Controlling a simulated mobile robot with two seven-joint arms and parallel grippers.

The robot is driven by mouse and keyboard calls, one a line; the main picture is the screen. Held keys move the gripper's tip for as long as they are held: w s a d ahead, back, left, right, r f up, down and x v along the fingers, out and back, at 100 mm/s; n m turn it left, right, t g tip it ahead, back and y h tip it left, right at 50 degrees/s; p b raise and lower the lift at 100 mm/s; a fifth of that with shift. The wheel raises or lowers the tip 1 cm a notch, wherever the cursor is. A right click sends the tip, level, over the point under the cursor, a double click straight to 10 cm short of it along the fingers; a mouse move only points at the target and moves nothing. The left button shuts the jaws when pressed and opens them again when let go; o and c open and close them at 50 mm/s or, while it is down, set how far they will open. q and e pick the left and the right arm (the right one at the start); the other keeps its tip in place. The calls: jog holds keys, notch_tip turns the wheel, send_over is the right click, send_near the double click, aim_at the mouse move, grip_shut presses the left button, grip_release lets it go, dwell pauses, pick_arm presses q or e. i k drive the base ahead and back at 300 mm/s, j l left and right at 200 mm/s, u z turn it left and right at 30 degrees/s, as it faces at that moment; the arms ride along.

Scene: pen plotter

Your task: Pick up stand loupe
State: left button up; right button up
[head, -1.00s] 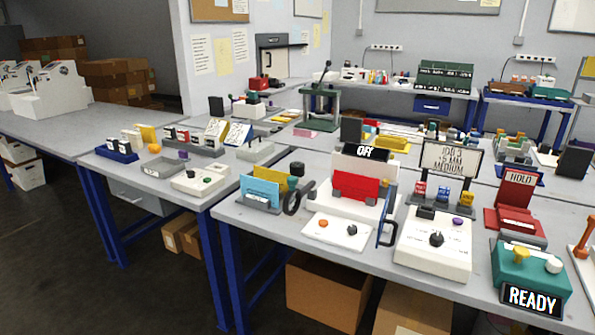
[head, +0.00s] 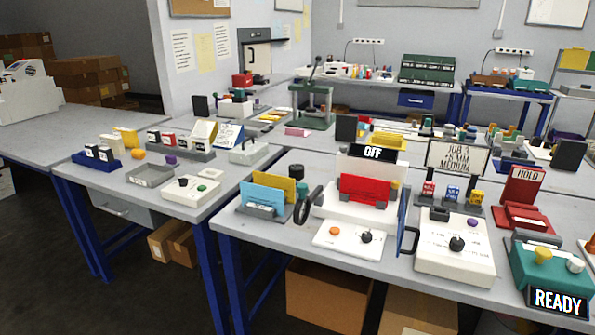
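No thing in the head view can be surely told as the stand loupe. A black ring (head: 309,205) stands tilted at the left of the white device with the OFF sign (head: 372,152), on the front table. It may be a round lens frame or a handle; I cannot tell. A small dark piece (head: 302,187) is just behind it. Neither of my grippers is in view.
The front table (head: 262,232) also holds a card holder (head: 264,203), a white control box (head: 455,250) and a teal READY device (head: 548,268). A side table with a grey tray (head: 150,174) stands at left. Cardboard boxes (head: 327,296) sit underneath. Dark floor (head: 40,260) is clear at lower left.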

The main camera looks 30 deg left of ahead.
aim_at(296, 170)
jog(key=j+z, duration=0.15)
jog(key=j, duration=0.45)
jog(key=j+z, duration=0.2)
jog(key=j, duration=0.4)
jog(key=j+z, duration=0.15)
jog(key=j, duration=0.45)
jog(key=k+j+z, duration=0.15)
jog(key=j, duration=0.4)
